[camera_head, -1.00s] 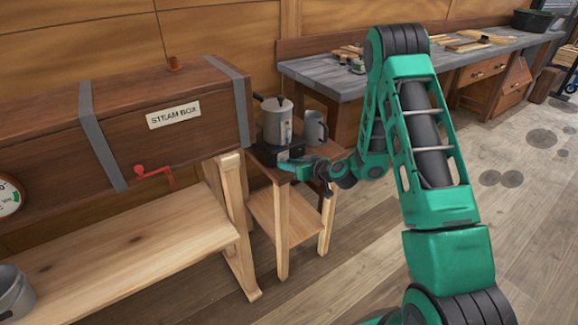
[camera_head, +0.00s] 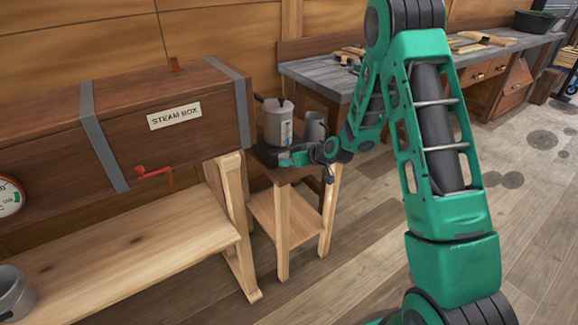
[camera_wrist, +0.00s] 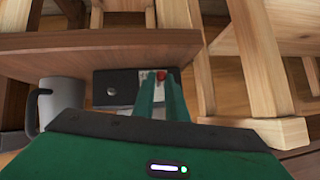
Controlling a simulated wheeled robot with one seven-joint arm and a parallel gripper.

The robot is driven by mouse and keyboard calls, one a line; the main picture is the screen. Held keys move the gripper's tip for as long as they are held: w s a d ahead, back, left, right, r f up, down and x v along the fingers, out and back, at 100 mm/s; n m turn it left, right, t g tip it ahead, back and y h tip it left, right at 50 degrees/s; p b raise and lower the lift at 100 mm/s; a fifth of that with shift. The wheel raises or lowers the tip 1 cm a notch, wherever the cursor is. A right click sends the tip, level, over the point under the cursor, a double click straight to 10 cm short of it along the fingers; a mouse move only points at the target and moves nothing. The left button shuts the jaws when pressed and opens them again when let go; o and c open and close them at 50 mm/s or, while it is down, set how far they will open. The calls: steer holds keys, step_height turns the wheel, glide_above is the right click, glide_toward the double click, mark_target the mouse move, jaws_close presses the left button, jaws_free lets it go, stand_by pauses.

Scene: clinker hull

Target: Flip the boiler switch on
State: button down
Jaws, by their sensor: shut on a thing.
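The boiler (camera_head: 276,122) is a grey pot with a dark handle, standing on a dark base on a small wooden stand. In the wrist view the dark base (camera_wrist: 114,86) has a light plate with a small red switch (camera_wrist: 160,75). My gripper (camera_head: 288,160) is at the front of the base in the head view. In the wrist view my gripper (camera_wrist: 160,82) has its two green fingers close on either side of the red switch, shut on it. The fingers partly hide the plate, and the switch's position cannot be read.
A grey mug (camera_head: 314,127) stands right of the boiler, near my wrist; it also shows in the wrist view (camera_wrist: 62,103). The steam box (camera_head: 130,125) with a red handle (camera_head: 152,172) is at left. A workbench (camera_head: 320,72) stands behind. Floor at right is clear.

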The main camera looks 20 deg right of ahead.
steer(key=g, duration=0.1)
steer(key=r+g+h, duration=0.1)
steer(key=g, duration=0.1)
steer(key=shift+w+r, duration=0.25)
steer(key=shift+w, duration=0.15)
steer(key=shift+w+r+m+g+h, duration=0.2)
steer(key=shift+g+h, duration=0.15)
steer(key=shift+g, duration=0.45)
steer(key=shift+w+r+m+g+h, duration=0.1)
steer(key=shift+r+g+h, duration=0.2)
steer(key=shift+g, duration=0.5)
steer(key=c, duration=1.9)
jaws_free()
steer(key=shift+f, duration=0.1)
steer(key=shift+o, duration=0.2)
steer(key=shift+a, duration=0.1)
steer(key=v, duration=1)
steer(key=shift+r, duration=0.35)
